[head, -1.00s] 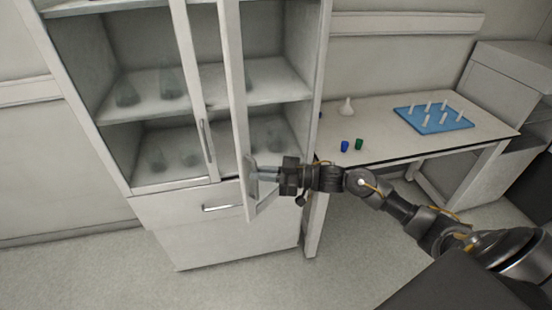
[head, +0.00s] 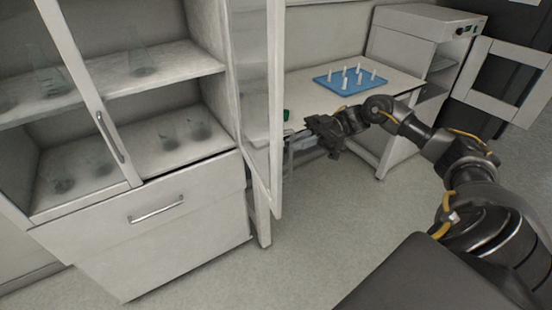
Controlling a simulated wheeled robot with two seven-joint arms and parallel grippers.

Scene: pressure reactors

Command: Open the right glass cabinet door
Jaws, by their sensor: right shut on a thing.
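The right glass cabinet door (head: 276,110) stands swung wide out from the cabinet (head: 214,110), nearly edge-on in the head view. The right compartment behind it is uncovered. The left glass door (head: 98,118) is closed, with its long vertical handle (head: 110,137) showing. My right gripper (head: 291,149) is at the outer face of the right door, at its free edge, and is shut on the door's handle. The handle itself is mostly hidden by the door and the fingers. My left gripper is out of view.
Glass flasks (head: 142,64) stand on the cabinet shelves. A drawer (head: 150,212) sits below. A grey machine (head: 415,22) stands behind. The floor in front is clear.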

